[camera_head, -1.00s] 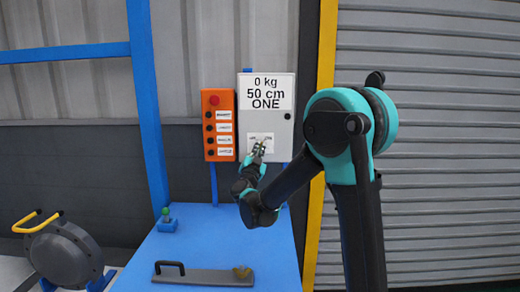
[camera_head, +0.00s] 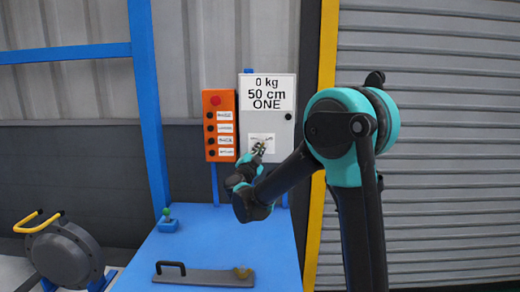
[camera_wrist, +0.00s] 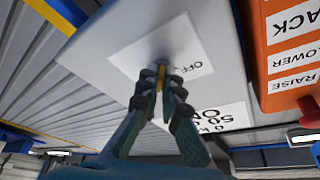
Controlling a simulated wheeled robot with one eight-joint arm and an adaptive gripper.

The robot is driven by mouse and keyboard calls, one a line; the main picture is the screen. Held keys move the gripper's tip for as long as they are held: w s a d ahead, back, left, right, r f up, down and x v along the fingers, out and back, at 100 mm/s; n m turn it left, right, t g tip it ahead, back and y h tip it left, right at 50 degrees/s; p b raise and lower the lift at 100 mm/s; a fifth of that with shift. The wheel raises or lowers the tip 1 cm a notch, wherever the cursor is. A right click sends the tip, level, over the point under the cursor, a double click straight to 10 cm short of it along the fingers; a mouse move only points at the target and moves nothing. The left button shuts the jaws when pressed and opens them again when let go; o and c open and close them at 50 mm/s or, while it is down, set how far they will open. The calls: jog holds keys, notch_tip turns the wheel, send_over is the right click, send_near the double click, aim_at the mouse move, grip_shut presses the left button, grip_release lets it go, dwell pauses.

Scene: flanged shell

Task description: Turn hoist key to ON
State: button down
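The hoist key's white label plate (camera_head: 268,137) is on the lower front of the grey control box (camera_head: 284,140). In the wrist view the label (camera_wrist: 190,52) shows the word OFF to the right of the fingertips. My gripper (camera_head: 259,147) is at this label; in the wrist view its two fingers (camera_wrist: 161,77) are nearly together. A small yellow piece shows between the fingertips, seemingly the hoist key (camera_wrist: 161,79). The fingers hide most of it, so its exact angle cannot be told.
An orange button panel (camera_head: 219,124) hangs just left of the box. The box's display sheet (camera_head: 266,92) reads 0 kg, 50 cm, ONE. A blue table (camera_head: 215,235) below holds a bar with a black handle (camera_head: 203,277) and a green-knobbed switch (camera_head: 167,222).

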jog(key=c, duration=1.7)
grip_release()
jog(key=v, duration=1.2)
